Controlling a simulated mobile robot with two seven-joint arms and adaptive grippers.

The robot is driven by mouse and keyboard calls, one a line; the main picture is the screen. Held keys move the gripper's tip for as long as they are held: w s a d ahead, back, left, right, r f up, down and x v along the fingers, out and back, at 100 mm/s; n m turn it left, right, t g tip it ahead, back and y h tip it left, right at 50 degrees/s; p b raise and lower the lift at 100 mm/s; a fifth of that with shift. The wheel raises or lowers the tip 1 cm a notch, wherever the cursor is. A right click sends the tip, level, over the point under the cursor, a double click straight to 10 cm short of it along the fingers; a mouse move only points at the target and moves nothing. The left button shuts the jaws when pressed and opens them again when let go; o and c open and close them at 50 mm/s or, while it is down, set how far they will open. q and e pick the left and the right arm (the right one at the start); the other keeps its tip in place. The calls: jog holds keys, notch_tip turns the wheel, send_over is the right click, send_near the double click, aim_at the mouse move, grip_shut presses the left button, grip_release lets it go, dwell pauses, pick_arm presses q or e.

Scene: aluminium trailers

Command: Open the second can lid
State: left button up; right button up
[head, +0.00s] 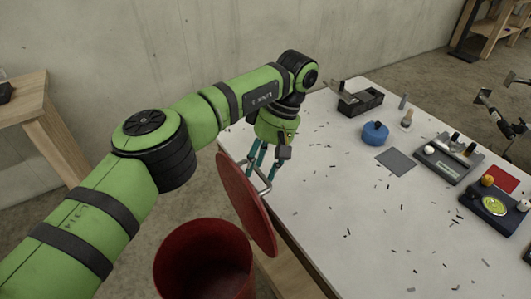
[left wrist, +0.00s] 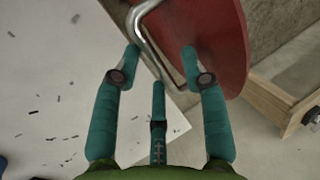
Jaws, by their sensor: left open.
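A dark red round can (head: 205,262) stands at the bottom of the head view, its mouth uncovered and its inside visible. Its red lid (head: 240,196) is tilted steeply up at the can's right side, close to the table edge. My left gripper (head: 259,174) is just behind the lid, with teal fingers spread. In the left wrist view the lid (left wrist: 222,50) fills the upper right. Its bent metal handle (left wrist: 146,32) runs between my open fingers; whether a finger touches it I cannot tell. My right gripper is not in view.
A white table (head: 330,220) with scattered dark bits lies right of the lid. It bears a blue round container (head: 375,133), a grey plate (head: 396,161), a black box (head: 360,102) and several devices at the right. A wooden bench (head: 40,110) stands at left.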

pick_arm(q)
jog(key=shift+v, duration=2.8)
